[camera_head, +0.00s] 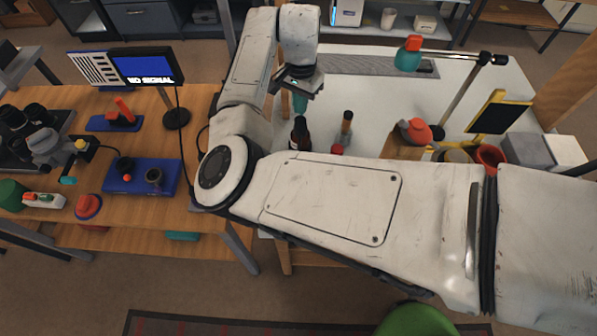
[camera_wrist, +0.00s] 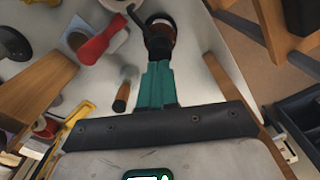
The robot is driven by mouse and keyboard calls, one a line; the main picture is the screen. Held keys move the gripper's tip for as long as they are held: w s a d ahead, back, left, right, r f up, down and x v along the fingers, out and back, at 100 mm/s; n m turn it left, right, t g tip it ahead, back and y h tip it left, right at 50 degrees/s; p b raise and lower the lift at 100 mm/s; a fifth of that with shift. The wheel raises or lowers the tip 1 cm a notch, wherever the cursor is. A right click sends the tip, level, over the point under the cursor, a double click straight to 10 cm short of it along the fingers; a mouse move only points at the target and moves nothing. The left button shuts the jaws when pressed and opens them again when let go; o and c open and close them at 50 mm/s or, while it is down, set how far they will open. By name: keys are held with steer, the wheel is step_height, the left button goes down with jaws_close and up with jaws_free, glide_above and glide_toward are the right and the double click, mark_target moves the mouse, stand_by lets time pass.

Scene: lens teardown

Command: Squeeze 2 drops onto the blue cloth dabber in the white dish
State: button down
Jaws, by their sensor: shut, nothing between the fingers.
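My gripper (camera_head: 300,104) is shut and empty, its teal fingers pointing down over the white bench. In the wrist view the fingertips (camera_wrist: 158,66) are close to a dark brown bottle (camera_wrist: 161,22) with a black top. The bottle (camera_head: 300,137) stands just below the fingers in the head view; I cannot tell whether they touch it. Part of a white dish (camera_wrist: 114,6) shows at the top edge of the wrist view. A red tool (camera_wrist: 96,46) lies beside it. I cannot make out the blue cloth dabber; my arm hides part of the bench.
A wooden-handled tool (camera_head: 346,128) stands right of the bottle and also shows in the wrist view (camera_wrist: 122,96). A "NO SIGNAL" screen (camera_head: 146,67) is on the left wooden table.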

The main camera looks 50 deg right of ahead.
step_height(320, 180, up, 5)
steer(key=p, duration=0.3)
steer(key=shift+f+p, duration=0.15)
steer(key=shift+p, duration=0.2)
steer(key=s+d+f+n+h+b, duration=0.25)
steer(key=s+d+n+h, duration=0.2)
steer(key=s+d, duration=0.45)
steer(key=s+a+f+n+y, duration=0.1)
steer(key=s+a+f+n, duration=0.2)
steer(key=a, duration=0.5)
steer(key=s+a+f+n+y+b, duration=0.1)
steer(key=s+a+f+n, duration=0.3)
steer(key=s+a, duration=0.4)
steer(key=s+a+f+n+t+y+b, duration=0.1)
steer(key=s+a+f+n, duration=0.3)
steer(key=a, duration=0.4)
steer(key=shift+s+f+y, duration=0.5)
steer(key=shift+s+y, duration=0.15)
steer(key=shift+s, duration=0.55)
steer(key=c, duration=1.9)
jaws_free()
